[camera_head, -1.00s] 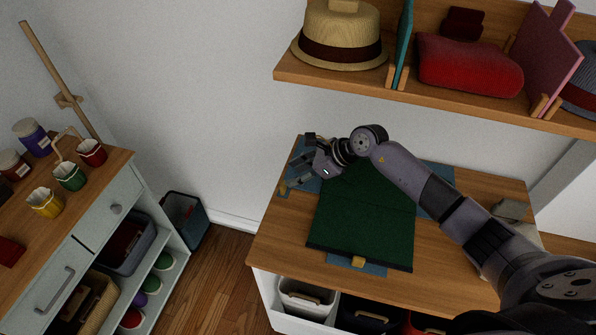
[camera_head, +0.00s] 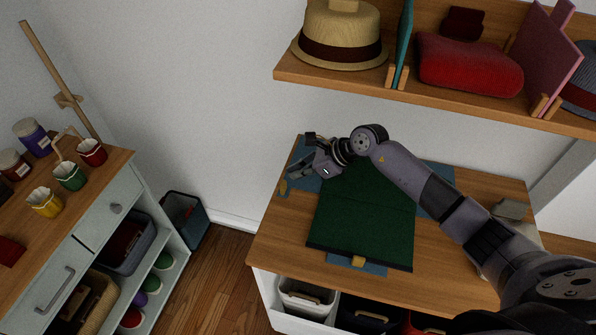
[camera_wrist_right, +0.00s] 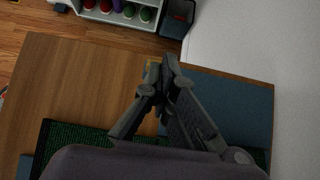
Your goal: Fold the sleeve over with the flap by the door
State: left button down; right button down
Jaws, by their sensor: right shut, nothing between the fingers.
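A dark green garment (camera_head: 360,225) lies flat on a blue folding board on the desk; it also shows in the right wrist view (camera_wrist_right: 60,136). The board's left flap (camera_head: 306,183) lies flat beside the garment, with a yellow tab (camera_head: 283,187) at its outer edge. This flap is the large blue panel in the right wrist view (camera_wrist_right: 245,105). My right gripper (camera_head: 292,174) is shut and empty over the left flap, close to the tab. My right arm hides the garment's upper part, and I cannot make out a separate sleeve. My left gripper is out of view.
The right blue flap (camera_head: 436,202) and a front yellow tab (camera_head: 358,262) show around the garment. Bare wood desk (camera_head: 280,235) lies at left. A shelf (camera_head: 430,104) with a hat (camera_head: 340,35) hangs above.

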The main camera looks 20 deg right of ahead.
jog(key=c, duration=2.3)
grip_release()
jog(key=o, duration=1)
jog(key=v, duration=0.7)
jog(key=shift+s+d+r, duration=0.1)
jog(key=shift+d+r, duration=0.05)
